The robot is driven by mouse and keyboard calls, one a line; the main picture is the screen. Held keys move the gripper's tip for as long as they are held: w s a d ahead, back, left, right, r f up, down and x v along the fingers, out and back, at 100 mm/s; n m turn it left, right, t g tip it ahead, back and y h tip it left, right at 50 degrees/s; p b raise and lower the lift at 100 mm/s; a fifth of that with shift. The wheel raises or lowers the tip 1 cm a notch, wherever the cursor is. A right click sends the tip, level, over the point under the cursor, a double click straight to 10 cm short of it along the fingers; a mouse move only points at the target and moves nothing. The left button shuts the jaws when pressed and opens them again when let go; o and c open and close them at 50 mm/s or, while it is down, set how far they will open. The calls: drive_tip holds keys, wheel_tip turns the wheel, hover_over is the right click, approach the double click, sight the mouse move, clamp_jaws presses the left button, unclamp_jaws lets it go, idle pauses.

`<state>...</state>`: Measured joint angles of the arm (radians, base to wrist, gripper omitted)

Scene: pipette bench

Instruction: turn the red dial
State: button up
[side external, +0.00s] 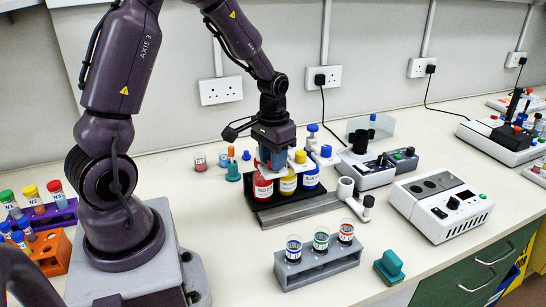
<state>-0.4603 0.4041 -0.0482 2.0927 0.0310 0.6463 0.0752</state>
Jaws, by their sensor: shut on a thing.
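My gripper (271,160) points down over the red bottle (263,188), at the left end of a row in a dark holder. Its jaws are shut on the red dial at the bottle's top. The gripper covers this dial, so its turned position cannot be seen. The yellow bottle (288,184) and the blue bottle (311,180) stand to the right. Their tops carry a yellow dial (300,157) and a blue dial (326,151).
A grey rack (318,268) with several labelled vials stands in front. White devices (442,208) stand to the right, beside a teal block (389,265). Purple and orange racks (52,256) are at the left. The counter in front of the holder is partly clear.

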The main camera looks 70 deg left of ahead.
drive_tip(key=o, duration=0.9)
wheel_tip(320, 180, up, 13)
drive_tip(key=shift+r, duration=0.1)
drive_tip(key=s+d+r+m+t, duration=0.1)
drive_tip(key=s+d+r+t, duration=0.1)
drive_tip(key=s+d, duration=0.2)
drive_tip(key=s+d+r+m+t, duration=0.1)
drive_tip(key=s+d+r, duration=0.1)
drive_tip(key=s+d, duration=0.2)
drive_tip(key=s+d+r+m+t, duration=0.1)
drive_tip(key=s+d+t, duration=0.1)
drive_tip(key=s+d, duration=0.2)
drive_tip(key=shift+d+r+m+t, duration=0.15)
drive_tip(key=shift+d+r, duration=0.05)
drive_tip(key=shift+d, duration=0.3)
drive_tip(key=shift+d+r+m+t, duration=0.15)
drive_tip(key=shift+d+r, duration=0.05)
drive_tip(key=shift+d, duration=0.3)
